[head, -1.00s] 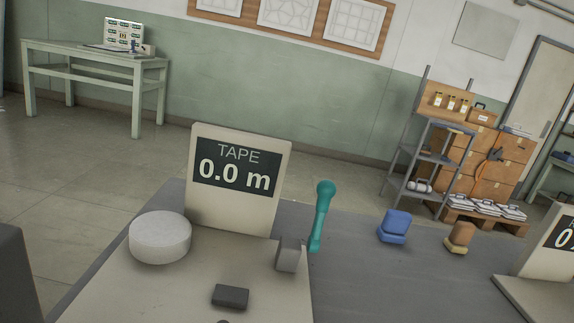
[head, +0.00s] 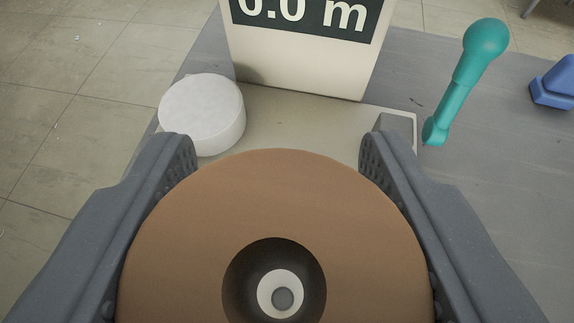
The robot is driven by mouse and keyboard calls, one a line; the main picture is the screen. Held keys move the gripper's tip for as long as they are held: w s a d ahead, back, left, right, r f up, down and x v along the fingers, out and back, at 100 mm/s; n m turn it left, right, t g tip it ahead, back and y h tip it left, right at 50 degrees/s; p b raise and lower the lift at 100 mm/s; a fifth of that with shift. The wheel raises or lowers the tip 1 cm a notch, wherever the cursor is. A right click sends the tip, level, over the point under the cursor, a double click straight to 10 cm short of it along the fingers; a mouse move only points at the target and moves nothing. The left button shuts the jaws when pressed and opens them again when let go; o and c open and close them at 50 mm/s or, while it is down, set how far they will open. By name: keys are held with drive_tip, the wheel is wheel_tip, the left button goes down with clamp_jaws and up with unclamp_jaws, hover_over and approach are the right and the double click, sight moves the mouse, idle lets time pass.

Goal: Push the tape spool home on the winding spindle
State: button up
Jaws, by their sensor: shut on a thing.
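The tape spool (head: 280,195) is a broad brown disc with a round dark hole, low in the middle of the head view. My gripper (head: 282,152) is shut on it, one grey finger on each side of its rim. Through the hole shows a pale ring with a grey centre, which looks like the end of the winding spindle (head: 282,299). It appears slightly below the middle of the hole. I cannot tell whether the spool is around the spindle or held above it. The spool hides the machine's deck beneath it.
A white cylinder (head: 201,115) stands on the beige deck (head: 295,120) at left. The display panel (head: 305,65) rises behind, reading 0.0 m. A grey block (head: 398,130) is partly behind the right finger. A teal handle (head: 465,80) and blue block (head: 556,84) are at right.

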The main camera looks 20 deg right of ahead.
drive_tip(key=b, duration=0.1)
hover_over(281, 293)
drive_tip(key=w, duration=0.1)
drive_tip(key=shift+w+d+f, duration=0.1)
drive_tip(key=shift+d+f, duration=0.05)
drive_tip(key=shift+f, duration=1.35)
drive_tip(key=shift+d+f, duration=0.1)
drive_tip(key=shift+f, duration=1.35)
drive_tip(key=shift+f+b, duration=0.45)
drive_tip(key=shift+f, duration=2.5)
drive_tip(key=o, duration=1)
drive_tip(key=shift+o, duration=0.2)
drive_tip(key=shift+r, duration=0.1)
drive_tip(key=p+v, duration=0.2)
drive_tip(key=v, duration=1.1)
drive_tip(key=shift+s+a, duration=0.2)
drive_tip(key=shift+s, duration=0.2)
